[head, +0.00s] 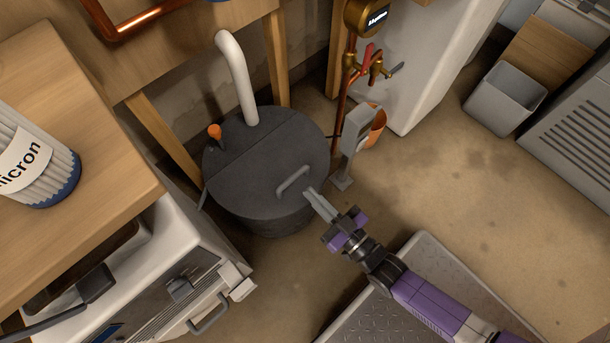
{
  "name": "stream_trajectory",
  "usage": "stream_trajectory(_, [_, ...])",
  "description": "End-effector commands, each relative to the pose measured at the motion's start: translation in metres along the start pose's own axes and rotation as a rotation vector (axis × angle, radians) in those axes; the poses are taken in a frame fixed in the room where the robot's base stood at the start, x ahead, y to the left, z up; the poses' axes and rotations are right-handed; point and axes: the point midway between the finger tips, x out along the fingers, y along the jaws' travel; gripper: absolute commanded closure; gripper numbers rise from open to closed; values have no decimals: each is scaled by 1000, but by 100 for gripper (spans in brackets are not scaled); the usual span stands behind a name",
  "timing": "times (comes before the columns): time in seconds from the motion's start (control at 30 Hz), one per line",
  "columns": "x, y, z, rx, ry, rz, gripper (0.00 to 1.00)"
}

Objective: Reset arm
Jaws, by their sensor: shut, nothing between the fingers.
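My gripper (318,202) shows in the head view at the end of my purple and grey arm. Its grey fingers are shut with nothing between them. The fingertips are close to the lid handle (293,182) of a round dark grey tank (262,160). I cannot tell whether they touch the handle or the lid. The lid lies on the tank.
A white pipe (240,80) and an orange knob (215,131) rise from the lid. A wooden table (95,110) is at left. Floor (470,185) is clear at right.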

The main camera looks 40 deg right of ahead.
Motion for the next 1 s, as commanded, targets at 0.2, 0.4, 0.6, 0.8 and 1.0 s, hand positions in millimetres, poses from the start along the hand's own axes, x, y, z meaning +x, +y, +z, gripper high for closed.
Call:
stream_trajectory(0.2, [-28,0,14,0,2,0,100])
stream_trajectory(0.4, [-36,0,18,0,4,-1,100])
stream_trajectory(0.6, [-36,0,18,0,3,0,100])
stream_trajectory(0.8, [-22,-3,9,-4,-30,-7,100])
stream_trajectory(1.0, [-37,-9,-40,-12,-93,-18,100])
